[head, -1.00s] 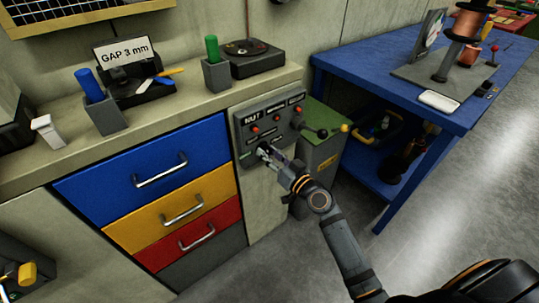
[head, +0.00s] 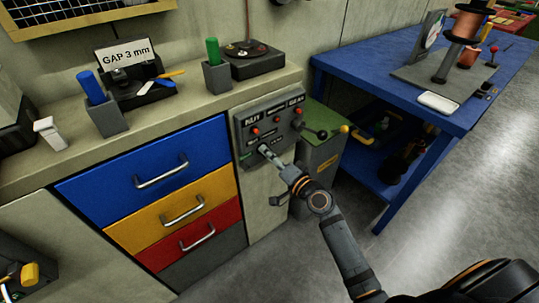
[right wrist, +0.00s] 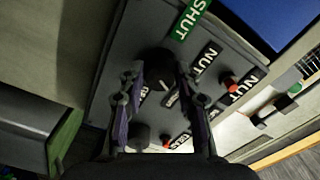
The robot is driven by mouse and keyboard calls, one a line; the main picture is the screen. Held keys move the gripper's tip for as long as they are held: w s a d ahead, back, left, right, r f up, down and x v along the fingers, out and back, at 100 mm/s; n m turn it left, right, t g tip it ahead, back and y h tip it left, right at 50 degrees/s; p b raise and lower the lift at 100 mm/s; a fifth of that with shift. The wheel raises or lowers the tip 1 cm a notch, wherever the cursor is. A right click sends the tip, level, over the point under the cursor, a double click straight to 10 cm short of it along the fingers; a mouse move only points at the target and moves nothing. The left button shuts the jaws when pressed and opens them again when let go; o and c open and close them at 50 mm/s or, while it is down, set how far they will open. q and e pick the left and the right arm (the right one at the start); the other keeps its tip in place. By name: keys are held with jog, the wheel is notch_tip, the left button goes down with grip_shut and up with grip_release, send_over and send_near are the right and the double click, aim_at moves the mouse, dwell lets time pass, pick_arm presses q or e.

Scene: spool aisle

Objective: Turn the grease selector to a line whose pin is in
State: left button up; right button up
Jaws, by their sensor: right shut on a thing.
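The grey grease panel (head: 243,122) is on the front of the bench end, with NUT and GEAR labels and red pins (head: 255,132) in a row. My right gripper (head: 264,150) is at the panel's lower left. In the right wrist view its fingers (right wrist: 158,82) are shut on the dark round selector knob (right wrist: 158,62), one on each side. A green SHUT label (right wrist: 190,18) and NUT labels (right wrist: 208,58) lie around the knob. Red pins show beside a NUT label (right wrist: 230,82) and the GEAR label. The knob's pointer direction is unclear. My left gripper is not in view.
A blue table (head: 390,60) stands at the right. Coloured drawers (head: 160,165) are to the left. The floor in front is clear.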

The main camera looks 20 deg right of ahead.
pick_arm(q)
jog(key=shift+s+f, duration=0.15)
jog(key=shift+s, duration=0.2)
pick_arm(e)
jog(key=o, duration=1.2)
jog(key=shift+c, duration=0.2)
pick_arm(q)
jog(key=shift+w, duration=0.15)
pick_arm(e)
jog(key=v, duration=0.7)
jog(key=shift+s, duration=0.25)
jog(key=shift+d, duration=0.1)
